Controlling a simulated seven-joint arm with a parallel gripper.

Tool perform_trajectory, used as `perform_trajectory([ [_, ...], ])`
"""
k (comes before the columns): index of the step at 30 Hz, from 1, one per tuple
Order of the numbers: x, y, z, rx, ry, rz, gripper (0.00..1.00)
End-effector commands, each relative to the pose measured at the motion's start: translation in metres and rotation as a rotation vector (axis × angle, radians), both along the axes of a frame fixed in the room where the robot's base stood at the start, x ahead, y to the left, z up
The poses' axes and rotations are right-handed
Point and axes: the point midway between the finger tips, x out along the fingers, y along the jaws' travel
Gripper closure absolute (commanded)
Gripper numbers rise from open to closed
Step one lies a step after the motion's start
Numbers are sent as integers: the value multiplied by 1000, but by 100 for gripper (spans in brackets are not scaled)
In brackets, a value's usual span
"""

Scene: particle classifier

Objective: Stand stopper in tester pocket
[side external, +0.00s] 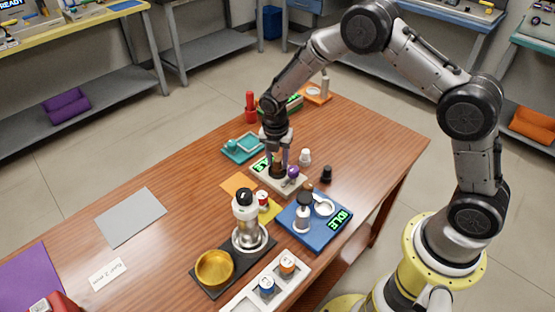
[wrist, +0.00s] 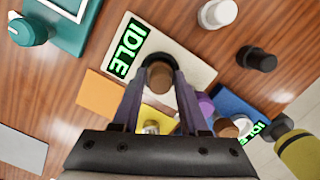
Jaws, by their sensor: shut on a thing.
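A brown stopper (wrist: 160,76) is between the fingertips of my gripper (wrist: 161,88) in the wrist view. It is at a dark ring-shaped pocket on the beige tester (wrist: 190,62), which has a green IDLE display and a purple knob (wrist: 206,104). In the side view my gripper (side external: 279,163) points down over the tester (side external: 293,187), shut on the stopper. The fingers hide much of the stopper and pocket there. I cannot tell how deep the stopper sits or whether it touches the pocket floor.
A white piece (side external: 305,156) and a black piece (side external: 326,174) stand right of the tester. A blue device (side external: 324,226) with an IDLE display is in front. A teal device (side external: 240,148) lies behind left. A steel container (side external: 249,236) and brass bowl (side external: 214,267) stand nearer.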

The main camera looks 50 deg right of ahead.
Motion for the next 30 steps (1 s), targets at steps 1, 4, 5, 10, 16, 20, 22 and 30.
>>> perform_trajectory([
  [1,1,0,-1,0,-2,0,100],
  [4,1,0,-1,0,-2,0,100],
  [5,1,0,-1,0,-2,0,100],
  [10,0,0,-3,0,-1,0,100],
  [16,0,0,-4,0,-1,0,28],
  [20,0,0,-4,0,-1,0,27],
  [22,0,0,-4,0,-1,0,27],
  [30,1,1,11,0,-4,0,27],
])
